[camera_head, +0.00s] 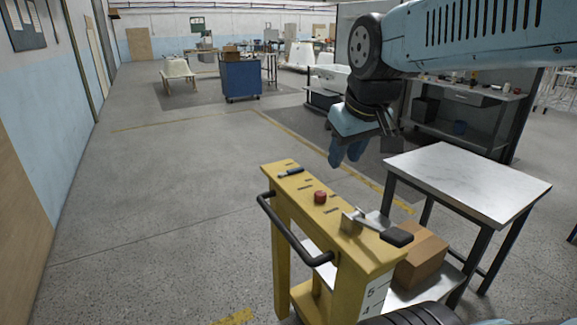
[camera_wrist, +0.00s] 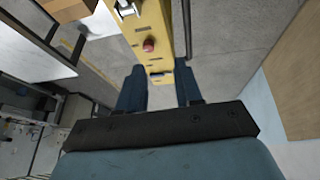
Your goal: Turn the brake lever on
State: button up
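A yellow cart (camera_head: 344,264) stands in front of me with controls on its top. At its near end is a metal lever (camera_head: 372,220) with a black grip, on a metal bracket. At its far end is a small lever with a blue and black handle (camera_head: 290,172); it shows in the wrist view (camera_wrist: 157,72). The labels are too small to read, so I cannot tell which is the brake lever. My gripper (camera_head: 346,155) hangs above and beyond the cart top, touching nothing. In the wrist view its two blue fingers (camera_wrist: 159,88) are apart and empty.
A red button (camera_head: 320,196) sits between the two levers. A black handrail (camera_head: 285,229) runs along the cart's left side. A cardboard box (camera_head: 421,257) is on the cart's lower shelf. A marble-topped table (camera_head: 468,180) stands close on the right. The floor on the left is clear.

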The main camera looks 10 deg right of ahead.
jog(key=shift+o, duration=0.9)
jog(key=w+r+n+g, duration=0.1)
jog(key=w+n, duration=0.3)
jog(key=w, duration=0.5)
jog(key=shift+w+r+n, duration=0.3)
jog(key=shift+r+n, duration=0.1)
jog(key=shift+r, duration=0.15)
jog(key=n+g, duration=0.4)
jog(key=n, duration=1)
send_over(291, 172)
jog(key=w+d, duration=0.2)
notch_tip(291, 172, down, 10)
notch_tip(291, 172, down, 14)
jog(key=shift+s+r, duration=0.15)
jog(key=shift+r, duration=0.1)
grip_shut()
